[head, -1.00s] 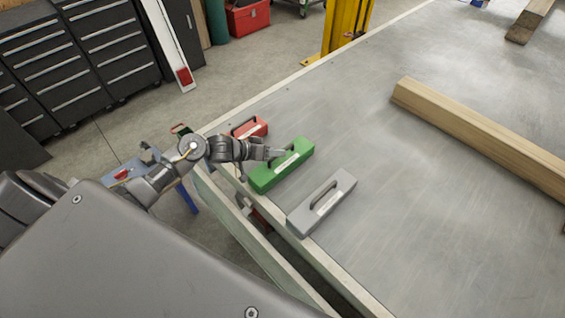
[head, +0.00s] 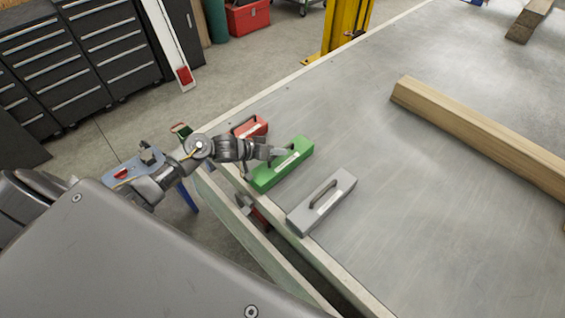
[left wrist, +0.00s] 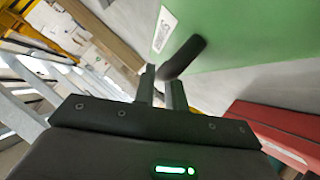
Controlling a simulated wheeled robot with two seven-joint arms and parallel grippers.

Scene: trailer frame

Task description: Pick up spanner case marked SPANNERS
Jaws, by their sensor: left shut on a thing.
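A green case (head: 268,181) with a dark top handle and a pale label lies on the metal deck, between a red case and a grey case (head: 308,217). The red case (head: 259,127) is partly hidden behind my left arm. The label writing is too small to read. My left gripper (head: 275,152) reaches the green case's handle from the left and is shut on it. In the left wrist view the fingers (left wrist: 161,82) meet at the dark handle (left wrist: 184,57), with the green case (left wrist: 245,35) beyond and the red case (left wrist: 285,128) at right. My right gripper does not show.
A long wooden beam (head: 480,128) lies on the deck at right, and a shorter wood block (head: 530,20) farther back. A yellow post (head: 345,28) stands beyond the deck edge. Dark drawer cabinets (head: 75,50) stand at far left.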

